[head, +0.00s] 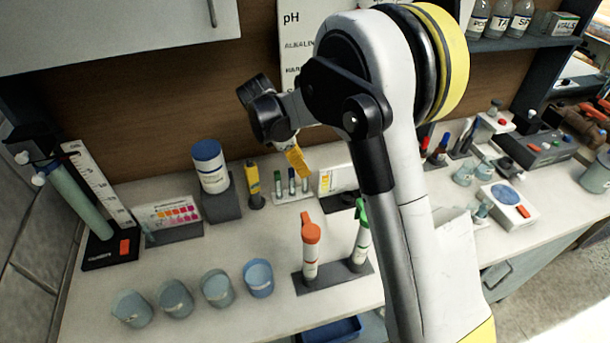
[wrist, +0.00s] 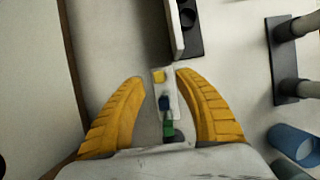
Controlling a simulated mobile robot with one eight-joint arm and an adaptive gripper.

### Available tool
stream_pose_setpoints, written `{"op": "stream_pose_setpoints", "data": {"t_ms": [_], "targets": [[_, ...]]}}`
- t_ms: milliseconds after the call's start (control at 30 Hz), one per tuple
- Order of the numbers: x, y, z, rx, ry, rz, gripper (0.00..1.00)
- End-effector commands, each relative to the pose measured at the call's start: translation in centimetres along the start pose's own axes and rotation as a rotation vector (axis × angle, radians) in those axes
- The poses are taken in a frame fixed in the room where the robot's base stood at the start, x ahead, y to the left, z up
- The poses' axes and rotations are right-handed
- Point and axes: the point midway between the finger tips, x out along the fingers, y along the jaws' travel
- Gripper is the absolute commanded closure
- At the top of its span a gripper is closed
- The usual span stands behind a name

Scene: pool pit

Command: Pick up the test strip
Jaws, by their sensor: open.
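My gripper (head: 297,160) hangs above the back of the counter, just over a small white rack (head: 292,197) with several slim capped vials (head: 291,182). In the wrist view my yellow fingers (wrist: 165,90) are spread wide with nothing held. The white rack (wrist: 172,88) shows between them, with a yellow square, a blue top and a green top. I cannot clearly tell which piece is the test strip. A thin pale piece (head: 148,232) leans beside the colour chart (head: 170,213), left of my gripper; it may be a strip.
A white card (head: 337,180) on a dark base stands right of the rack. A yellow tube (head: 253,185) and a blue-lidded jar (head: 211,168) stand left. Orange-capped (head: 310,250) and green-capped bottles (head: 361,240) stand in front. Several cups (head: 217,288) line the front left.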

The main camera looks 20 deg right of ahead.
Motion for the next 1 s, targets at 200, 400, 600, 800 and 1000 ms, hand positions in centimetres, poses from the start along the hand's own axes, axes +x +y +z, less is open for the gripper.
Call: {"op": "stream_pose_setpoints", "data": {"t_ms": [200,400,600,800,1000], "targets": [[2.8,0.0,0.0,0.0,0.0,0.001,0.6],[2.7,0.0,0.0,0.0,0.0,0.001,0.68],[2.7,0.0,0.0,0.0,0.0,0.001,0.97],[2.7,0.0,0.0,0.0,0.0,0.001,0.97],[2.2,0.0,0.1,0.0,0.0,0.0,0.97]]}}
